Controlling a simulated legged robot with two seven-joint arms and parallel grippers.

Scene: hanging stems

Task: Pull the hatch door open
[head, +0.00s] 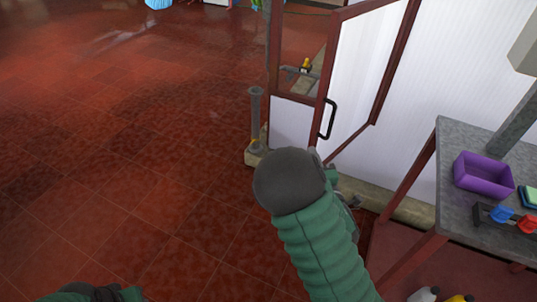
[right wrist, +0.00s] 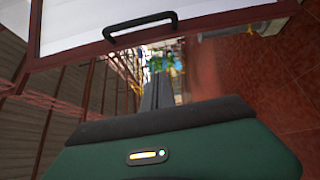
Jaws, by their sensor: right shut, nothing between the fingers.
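The hatch door (head: 362,70) is a white panel in a dark red frame, right of centre in the head view. A black bar handle (head: 328,118) sits on its left edge. My right gripper (right wrist: 158,90) is shut and empty, below and apart from the handle in that view. In the head view my forearm mostly hides it. My left gripper is not in view; only part of that arm shows at bottom left.
A grey-topped table (head: 455,185) with a purple bin (head: 484,175) stands at the right. A short grey post (head: 255,118) stands by the low kerb left of the door. The red tiled floor (head: 130,130) at left is largely clear.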

